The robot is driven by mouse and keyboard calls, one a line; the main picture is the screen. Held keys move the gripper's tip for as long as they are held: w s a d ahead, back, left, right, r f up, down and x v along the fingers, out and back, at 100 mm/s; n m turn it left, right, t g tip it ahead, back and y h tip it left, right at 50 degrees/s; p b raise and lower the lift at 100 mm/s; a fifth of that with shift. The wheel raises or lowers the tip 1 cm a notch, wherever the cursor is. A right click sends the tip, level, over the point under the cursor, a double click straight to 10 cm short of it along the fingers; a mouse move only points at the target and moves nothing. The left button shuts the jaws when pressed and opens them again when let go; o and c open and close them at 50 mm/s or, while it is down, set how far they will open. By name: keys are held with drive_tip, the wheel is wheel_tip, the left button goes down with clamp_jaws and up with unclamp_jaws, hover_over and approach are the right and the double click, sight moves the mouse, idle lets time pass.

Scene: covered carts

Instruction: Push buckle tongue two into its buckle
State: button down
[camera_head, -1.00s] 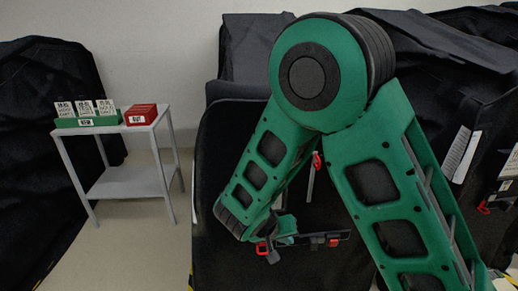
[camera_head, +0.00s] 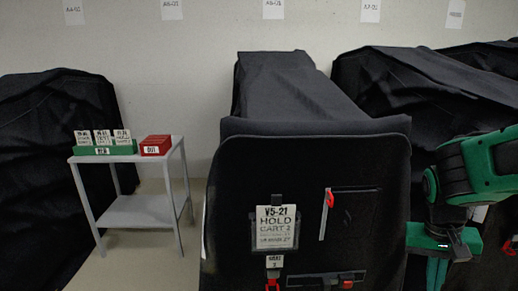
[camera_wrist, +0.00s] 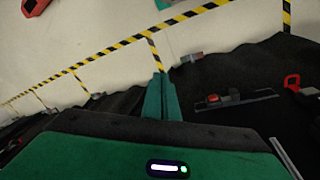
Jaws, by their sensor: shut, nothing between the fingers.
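A black-covered cart panel (camera_head: 229,181) stands in the middle of the head view. Near its bottom a dark horizontal strap plate (camera_head: 322,281) carries a red and black buckle part (camera_head: 347,284); the wrist view shows a similar red and black part (camera_wrist: 214,99). A red loop (camera_head: 329,199) hangs at the top of a pale strip; a red loop also shows in the wrist view (camera_wrist: 292,82). I cannot tell which is buckle tongue two. My gripper (camera_head: 437,274) is right of the panel, apart from the buckles, fingers down. Its fingers are shut and empty in the wrist view (camera_wrist: 161,98).
A white tag reading V5-21 HOLD CART 2 (camera_head: 275,227) hangs on the panel, with a smaller tag (camera_head: 274,261) below. A grey side table (camera_head: 134,210) at left bears a green card holder (camera_head: 105,150) and a red box (camera_head: 156,145). Other covered carts stand either side.

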drive_tip(key=s+d+r+m+y, duration=0.1)
drive_tip(key=s+r, duration=0.1)
drive_tip(key=s, duration=0.4)
drive_tip(key=s+d+r+y, duration=0.1)
drive_tip(key=s+r+y, duration=0.1)
drive_tip(key=s, duration=0.4)
drive_tip(key=n+t+h, duration=0.3)
drive_tip(key=n+h, duration=0.1)
drive_tip(key=h, duration=0.2)
hover_over(326, 285)
drive_tip(key=s, duration=0.6)
wheel_tip(326, 285, down, 14)
drive_tip(key=w+a+f+n+t, duration=0.2)
drive_tip(key=a+f, duration=0.4)
drive_tip(key=a, duration=0.6)
drive_tip(key=shift+w+d+f, duration=0.65)
drive_tip(key=shift+d+f, duration=0.7)
drive_tip(key=shift+d, duration=0.1)
drive_tip(key=shift+w+d+f, duration=0.6)
drive_tip(key=shift+d+f, duration=0.75)
drive_tip(key=shift+d, duration=0.05)
drive_tip(key=shift+w+d+f, duration=0.65)
drive_tip(key=shift+d+f, duration=0.7)
drive_tip(key=shift+d, duration=0.1)
drive_tip(key=shift+a, duration=0.1)
